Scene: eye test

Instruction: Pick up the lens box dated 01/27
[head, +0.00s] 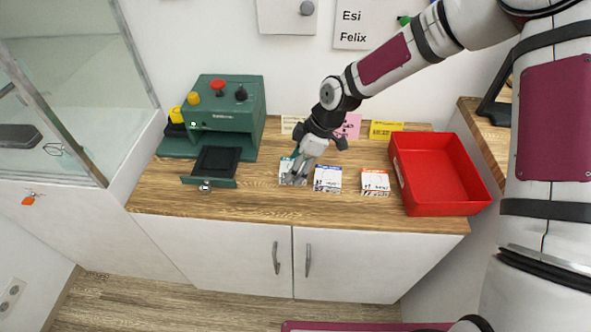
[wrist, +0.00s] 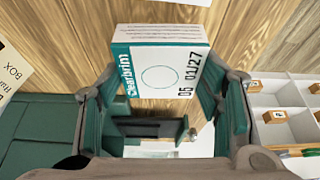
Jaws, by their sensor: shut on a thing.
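The lens box dated 01/27 (wrist: 158,72) shows in the wrist view between my two fingers. It is white and teal, with "Clearbrim", "05" and "01/27" on its face. My gripper (head: 295,172) is shut on this box, the leftmost of three (head: 287,177) in the head view, and partly hides it. I cannot tell whether the box is clear of the wood top. A white and blue box (head: 328,180) stands just to its right, and a white and orange box (head: 375,182) farther right. Their dates are too small to read.
A green machine (head: 236,100) with a black tray (head: 217,160) stands at left. An open, empty red bin (head: 440,170) is at right. Pink (head: 348,126) and yellow (head: 386,130) cards stand behind the boxes. The wooden counter (head: 250,200) is bare along the front.

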